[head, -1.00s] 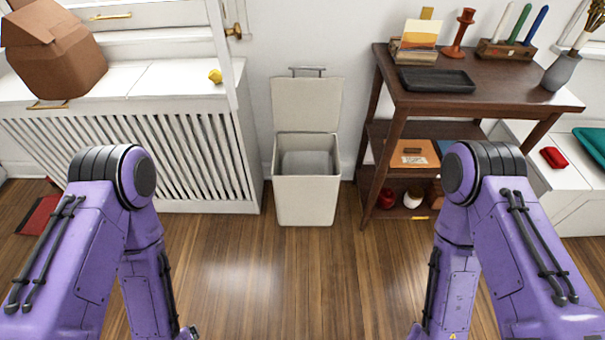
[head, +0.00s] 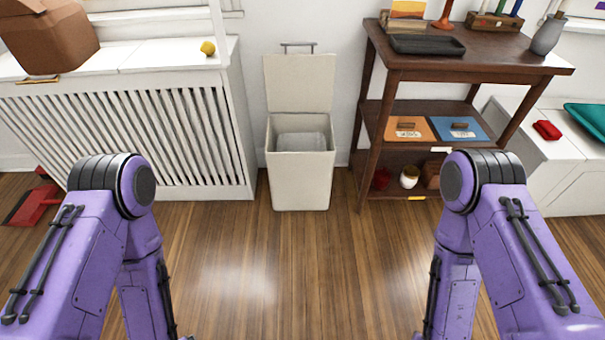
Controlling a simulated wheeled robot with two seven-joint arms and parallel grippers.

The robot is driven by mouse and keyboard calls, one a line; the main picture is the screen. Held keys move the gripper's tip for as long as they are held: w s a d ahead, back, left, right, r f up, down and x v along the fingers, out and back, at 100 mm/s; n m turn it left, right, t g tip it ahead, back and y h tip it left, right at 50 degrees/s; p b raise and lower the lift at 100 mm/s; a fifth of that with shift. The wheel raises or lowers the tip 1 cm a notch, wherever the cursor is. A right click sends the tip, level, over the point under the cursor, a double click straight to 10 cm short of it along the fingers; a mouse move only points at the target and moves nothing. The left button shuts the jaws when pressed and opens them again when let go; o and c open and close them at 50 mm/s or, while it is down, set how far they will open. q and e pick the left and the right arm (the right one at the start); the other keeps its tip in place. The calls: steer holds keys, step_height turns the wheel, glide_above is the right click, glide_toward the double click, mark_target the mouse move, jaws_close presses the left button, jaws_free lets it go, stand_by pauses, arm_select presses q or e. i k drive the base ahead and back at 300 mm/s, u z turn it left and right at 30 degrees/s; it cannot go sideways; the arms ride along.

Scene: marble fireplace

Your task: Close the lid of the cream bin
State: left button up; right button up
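The cream bin (head: 301,182) stands on the wood floor against the wall, in the upper middle of the head view. Its lid (head: 300,83) is open and stands upright at the back, with a metal handle bar (head: 298,46) on its top edge. Inside the bin I see a grey-white lining or content (head: 300,140); what it is I cannot tell. My two purple arms come in from the left and right with their forearms pointing down. Both grippers are below the picture's edge and out of view.
A white slatted radiator cover (head: 130,140) stands left of the bin, with a brown box (head: 48,38) and yellow object (head: 208,48) on top. A dark wooden shelf table (head: 490,58) stands close on the right. A red dustpan (head: 35,203) lies at far left. The floor before the bin is clear.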

mark_target(294, 82)
steer(key=z, duration=0.05)
steer(key=i, duration=1.15)
steer(key=u, duration=0.6)
